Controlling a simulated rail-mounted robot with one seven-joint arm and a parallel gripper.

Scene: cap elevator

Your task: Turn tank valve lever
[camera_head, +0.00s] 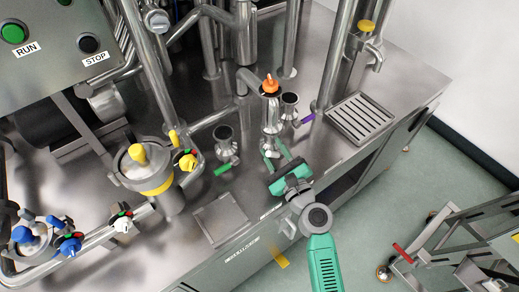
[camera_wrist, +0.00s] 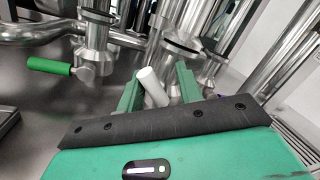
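My gripper (camera_head: 277,158) is low over the counter, in front of a steel valve body with an orange top (camera_head: 271,88). In the wrist view its two green fingers (camera_wrist: 158,86) are apart, with a pale cylindrical lever handle (camera_wrist: 152,86) between them. A gap shows on the handle's right; I cannot tell whether the left finger touches it. Other valve levers are green (camera_head: 226,166), also in the wrist view (camera_wrist: 48,66), and purple (camera_head: 308,118). A steel tank (camera_head: 150,163) with a yellow band stands at left. Which lever is the tank valve's is not clear.
Yellow (camera_head: 187,162), white (camera_head: 123,225) and blue (camera_head: 69,244) valve knobs sit along pipes at left. A drain grate (camera_head: 362,118) is at right. Vertical pipes stand behind my gripper. A trolley (camera_head: 465,235) stands on the floor at lower right.

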